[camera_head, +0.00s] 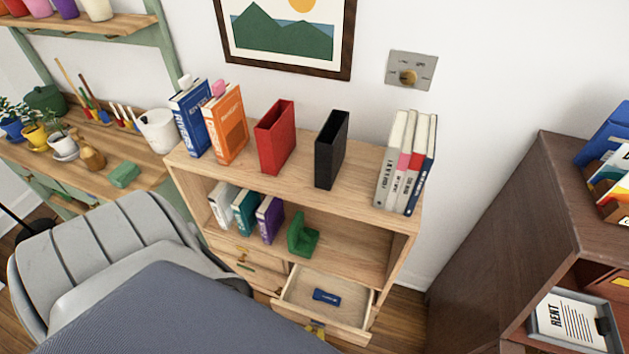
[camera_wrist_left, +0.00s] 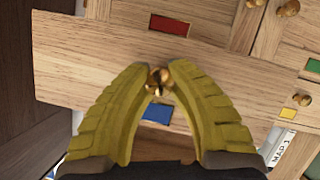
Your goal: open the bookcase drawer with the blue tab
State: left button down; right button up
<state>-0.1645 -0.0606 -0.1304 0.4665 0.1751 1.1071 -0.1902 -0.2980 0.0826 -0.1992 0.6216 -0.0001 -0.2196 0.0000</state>
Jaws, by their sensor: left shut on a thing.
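A small dark blue object (camera_head: 326,296) lies inside the drawer. The blue tab (camera_wrist_left: 156,114) shows in the left wrist view, between my yellow fingers. My left gripper (camera_wrist_left: 158,72) is shut on the brass knob (camera_wrist_left: 159,79) next to that tab. In the head view only a bit of the yellow left gripper (camera_head: 317,331) shows at the drawer front. My right gripper is not in view.
A dark wooden cabinet (camera_head: 500,230) stands to the right. A grey padded chair (camera_head: 110,245) and a blue-grey surface (camera_head: 190,315) fill the lower left.

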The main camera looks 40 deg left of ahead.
pick_arm(q)
jog(key=shift+s+d+r, duration=0.1)
jog(key=shift+s+d, duration=0.15)
jog(key=shift+s, duration=0.25)
jog(key=c, duration=1.1)
grip_release()
jog(key=shift+s, duration=0.1)
jog(key=shift+v, duration=5.95)
